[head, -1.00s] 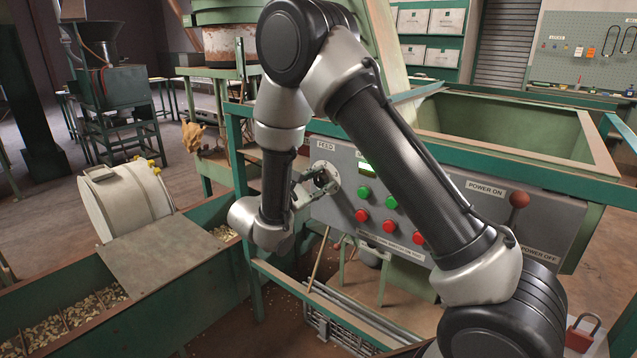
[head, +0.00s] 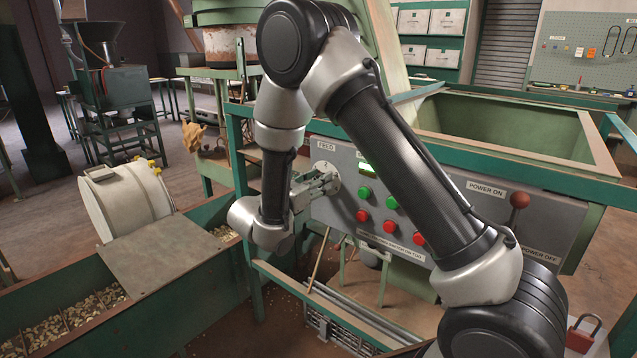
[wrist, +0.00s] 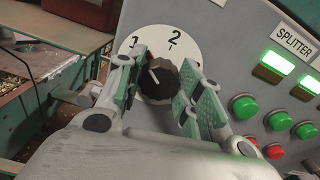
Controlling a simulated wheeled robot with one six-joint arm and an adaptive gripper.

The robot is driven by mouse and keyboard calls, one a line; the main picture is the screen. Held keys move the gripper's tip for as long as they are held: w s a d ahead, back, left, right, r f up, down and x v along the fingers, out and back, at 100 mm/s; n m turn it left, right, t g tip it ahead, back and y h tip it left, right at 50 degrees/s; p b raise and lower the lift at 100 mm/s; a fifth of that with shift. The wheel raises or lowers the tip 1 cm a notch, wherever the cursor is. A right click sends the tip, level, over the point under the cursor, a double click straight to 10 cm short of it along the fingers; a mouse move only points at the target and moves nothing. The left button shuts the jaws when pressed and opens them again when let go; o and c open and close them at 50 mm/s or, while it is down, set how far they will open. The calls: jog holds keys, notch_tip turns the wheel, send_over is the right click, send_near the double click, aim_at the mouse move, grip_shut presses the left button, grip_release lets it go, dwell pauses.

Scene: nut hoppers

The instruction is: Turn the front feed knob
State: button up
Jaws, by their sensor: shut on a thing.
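The feed knob (wrist: 159,82) is black with a pale pointer mark, set on a round white dial (wrist: 188,46) with a 2 at its top. The mark points up and left of the 2. My gripper (wrist: 163,80) has a green-padded finger on each side of the knob and is shut on it. In the head view, my gripper (head: 331,183) reaches the dial under the FEED label (head: 326,146).
The grey panel (head: 455,215) also carries green buttons, red buttons and lit indicators close right of the dial. A power lever (head: 519,200) stands at its right end. A green trough (head: 170,285) with nuts lies at left, below the arm.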

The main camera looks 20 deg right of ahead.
jog(key=shift+n, duration=0.7)
jog(key=o, duration=1)
jog(key=shift+o, duration=0.2)
jog(key=v, duration=1.2)
